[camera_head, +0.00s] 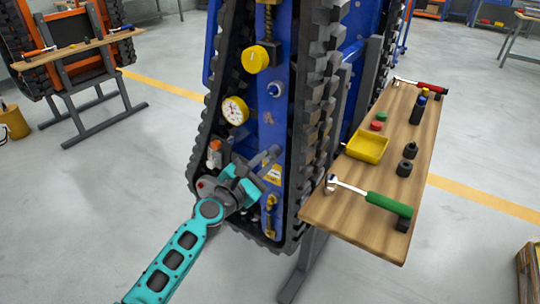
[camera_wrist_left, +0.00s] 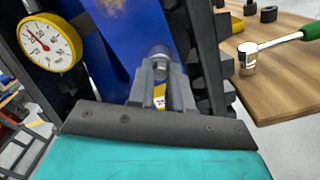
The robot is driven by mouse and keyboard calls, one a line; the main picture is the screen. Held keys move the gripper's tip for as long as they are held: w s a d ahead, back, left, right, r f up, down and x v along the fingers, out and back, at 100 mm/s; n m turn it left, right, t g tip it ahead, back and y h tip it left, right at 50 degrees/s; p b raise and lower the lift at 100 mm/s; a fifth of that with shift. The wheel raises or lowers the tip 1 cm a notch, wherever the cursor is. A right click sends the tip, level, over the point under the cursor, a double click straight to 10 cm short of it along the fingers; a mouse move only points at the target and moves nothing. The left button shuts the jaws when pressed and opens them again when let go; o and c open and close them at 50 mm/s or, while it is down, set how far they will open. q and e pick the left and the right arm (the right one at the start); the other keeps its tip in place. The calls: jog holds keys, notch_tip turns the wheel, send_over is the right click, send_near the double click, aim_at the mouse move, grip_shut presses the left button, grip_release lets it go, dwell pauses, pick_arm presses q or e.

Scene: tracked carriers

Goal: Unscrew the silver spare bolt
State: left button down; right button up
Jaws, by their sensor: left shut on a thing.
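My left gripper (camera_head: 266,160) reaches in from the lower left to the front of the blue tracked carrier (camera_head: 268,120). In the left wrist view its two grey fingers (camera_wrist_left: 160,88) are shut on the silver spare bolt (camera_wrist_left: 159,53), whose round grey end shows between the tips. The bolt is against or just in front of the blue panel; I cannot tell how far it is threaded in. In the head view the fingers mostly hide it. My right gripper is not in view.
A yellow-rimmed gauge (camera_head: 235,110) and a yellow round knob (camera_head: 255,59) sit above the gripper. Black tracks flank the panel. A wooden side table (camera_head: 330,212) holds a yellow tray (camera_head: 366,148), a green-handled ratchet (camera_head: 388,203) and black sockets.

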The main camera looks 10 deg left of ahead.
pick_arm(q)
jog(key=c, duration=1.2)
grip_release()
